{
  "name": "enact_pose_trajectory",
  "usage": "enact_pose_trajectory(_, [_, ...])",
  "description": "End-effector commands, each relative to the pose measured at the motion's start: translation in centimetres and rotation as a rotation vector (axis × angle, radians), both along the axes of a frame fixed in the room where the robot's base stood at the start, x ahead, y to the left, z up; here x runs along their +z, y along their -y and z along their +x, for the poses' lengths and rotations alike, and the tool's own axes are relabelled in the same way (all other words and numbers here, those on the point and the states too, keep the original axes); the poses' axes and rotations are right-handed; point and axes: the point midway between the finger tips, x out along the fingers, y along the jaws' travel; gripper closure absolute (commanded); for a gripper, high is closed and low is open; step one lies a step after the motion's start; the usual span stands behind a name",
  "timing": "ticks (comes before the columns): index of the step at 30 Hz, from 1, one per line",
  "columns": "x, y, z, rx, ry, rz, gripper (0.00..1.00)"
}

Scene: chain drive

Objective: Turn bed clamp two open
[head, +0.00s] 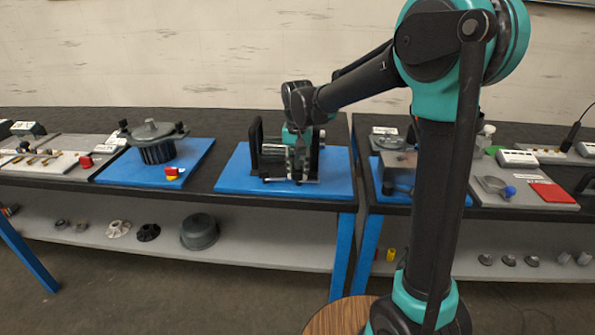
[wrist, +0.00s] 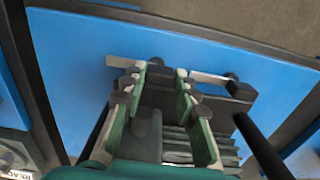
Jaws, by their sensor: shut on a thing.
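A small machine with a dark upright plate and grey rods (head: 272,148) stands on a blue mat (head: 234,178). Two pale flat clamp bars with dark knobs lie along its edge; in the wrist view one bar (wrist: 122,61) is at the left and the other (wrist: 208,79) at the right. Which is bed clamp two cannot be read. My gripper (head: 297,172) points down over the machine's near edge. In the wrist view its fingertips (wrist: 161,70) are close around the left bar's dark knob (wrist: 156,62); the exact contact is partly hidden.
A lidded grey pot (head: 157,143) stands on another blue mat to the left. A bench with a red pad (head: 553,193) is at the right. The mat's near strip is clear.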

Motion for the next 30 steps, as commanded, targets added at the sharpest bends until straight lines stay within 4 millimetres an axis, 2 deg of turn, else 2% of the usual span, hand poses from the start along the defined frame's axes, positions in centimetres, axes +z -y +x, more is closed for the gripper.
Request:
enact_pose_trajectory(1, [0.0,0.0,0.0,0.000,0.000,0.000,1.00])
enact_pose_trajectory(2, [0.0,0.0,0.0,0.000,0.000,0.000,0.70])
enact_pose_trajectory(7, [0.0,0.0,0.0,0.001,0.000,0.000,0.50])
enact_pose_trajectory(16, [0.1,0.0,0.0,0.001,0.000,0.000,0.50])
enact_pose_trajectory(20, [1.1,0.0,0.0,0.001,0.000,0.000,0.50])
enact_pose_trajectory(30, [7.6,0.0,0.0,0.001,0.000,0.000,0.50])
